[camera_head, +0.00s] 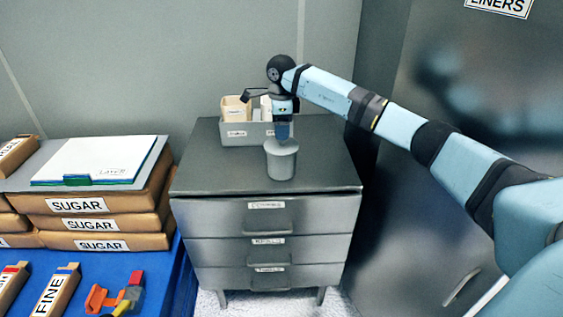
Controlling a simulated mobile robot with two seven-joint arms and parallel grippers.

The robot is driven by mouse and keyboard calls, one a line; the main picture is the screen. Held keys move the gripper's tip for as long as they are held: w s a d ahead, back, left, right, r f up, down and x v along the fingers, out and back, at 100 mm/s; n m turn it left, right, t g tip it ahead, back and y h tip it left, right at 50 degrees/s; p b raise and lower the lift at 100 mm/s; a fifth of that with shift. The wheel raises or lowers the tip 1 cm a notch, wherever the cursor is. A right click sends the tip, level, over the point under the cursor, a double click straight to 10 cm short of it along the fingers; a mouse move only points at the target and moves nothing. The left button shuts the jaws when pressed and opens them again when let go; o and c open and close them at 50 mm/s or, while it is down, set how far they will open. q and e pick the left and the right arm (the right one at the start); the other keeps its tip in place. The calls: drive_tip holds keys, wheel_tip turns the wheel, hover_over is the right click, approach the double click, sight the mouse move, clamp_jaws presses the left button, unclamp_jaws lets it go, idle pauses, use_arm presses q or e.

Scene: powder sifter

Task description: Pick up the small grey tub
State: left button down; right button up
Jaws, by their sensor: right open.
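The small grey tub (281,165) stands upright on top of the dark grey drawer cabinet (215,170). My right arm reaches in from the right, and its right gripper (282,139) points down directly above the tub's mouth. The gripper is open. Its fingertips overlap the tub's rim in this view, so I cannot tell whether they touch it or reach inside. The gripper hides part of the tub's far rim. My left gripper is not in view.
A grey box (237,132) holding small cartons stands behind the tub. To the left, a blue table (180,270) bears stacked sugar packs (118,224), a clipboard (95,160) and small coloured items. A tall dark cabinet (420,210) stands at right. The cabinet top left of the tub is clear.

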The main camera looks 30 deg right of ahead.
sight(282, 159)
wheel_tip(282, 159, down, 4)
drive_tip(key=shift+r, duration=0.1)
clamp_jaws()
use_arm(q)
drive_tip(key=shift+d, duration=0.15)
use_arm(e)
drive_tip(key=shift+r, duration=0.1)
drive_tip(key=shift+r, duration=0.1)
